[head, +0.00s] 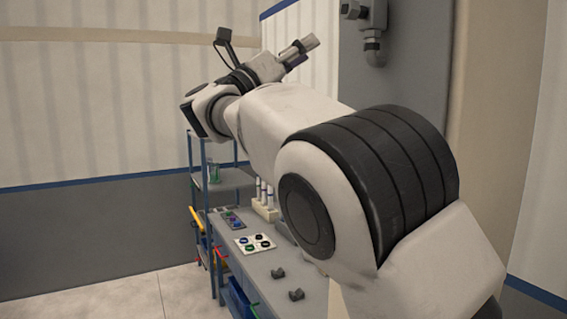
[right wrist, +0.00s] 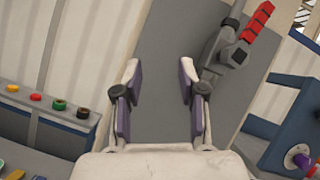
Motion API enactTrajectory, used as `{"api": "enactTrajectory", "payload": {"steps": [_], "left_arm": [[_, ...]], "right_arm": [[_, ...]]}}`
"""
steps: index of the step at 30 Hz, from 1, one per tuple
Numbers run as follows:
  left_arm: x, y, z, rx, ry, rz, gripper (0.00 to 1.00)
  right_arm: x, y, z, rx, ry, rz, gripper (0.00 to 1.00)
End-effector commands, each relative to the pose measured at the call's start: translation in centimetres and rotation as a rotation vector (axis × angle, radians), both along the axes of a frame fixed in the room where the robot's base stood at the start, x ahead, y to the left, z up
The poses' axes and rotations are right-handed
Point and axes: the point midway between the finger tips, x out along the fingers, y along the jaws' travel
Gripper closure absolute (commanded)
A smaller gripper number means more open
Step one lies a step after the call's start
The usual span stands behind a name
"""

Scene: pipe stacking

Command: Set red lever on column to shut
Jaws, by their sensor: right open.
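The red lever (right wrist: 257,22) shows in the right wrist view at the upper right, on a dark grey valve (right wrist: 232,50) in front of the grey column (right wrist: 175,40). The lever slants up to the right, roughly in line with the pipe. In the head view, a grey pipe fitting (head: 373,45) is on the column (head: 402,80); no red lever shows there. My right gripper (head: 303,50) is raised, to the left of the column. In the right wrist view, my right gripper (right wrist: 159,70) is open and empty, with the valve beyond its right finger. My left gripper is out of view.
A workbench (head: 255,285) with a button panel (head: 255,243) and small dark parts stands below my right arm. A blue-framed shelf (head: 225,178) is behind it. In the right wrist view, a button strip (right wrist: 50,110) is at left and a blue frame (right wrist: 290,110) at right.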

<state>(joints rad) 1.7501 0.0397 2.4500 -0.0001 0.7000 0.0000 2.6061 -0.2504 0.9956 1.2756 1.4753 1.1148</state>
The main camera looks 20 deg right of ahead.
Motion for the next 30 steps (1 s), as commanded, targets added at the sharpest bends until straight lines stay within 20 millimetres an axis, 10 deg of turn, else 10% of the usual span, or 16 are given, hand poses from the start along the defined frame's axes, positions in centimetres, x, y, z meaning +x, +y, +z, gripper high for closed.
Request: {"api": "enactTrajectory", "payload": {"steps": [30], "left_arm": [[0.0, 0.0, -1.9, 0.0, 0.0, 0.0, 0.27]], "right_arm": [[11.3, -1.8, -21.5, -0.33, 0.747, -0.018, 0.59]]}}
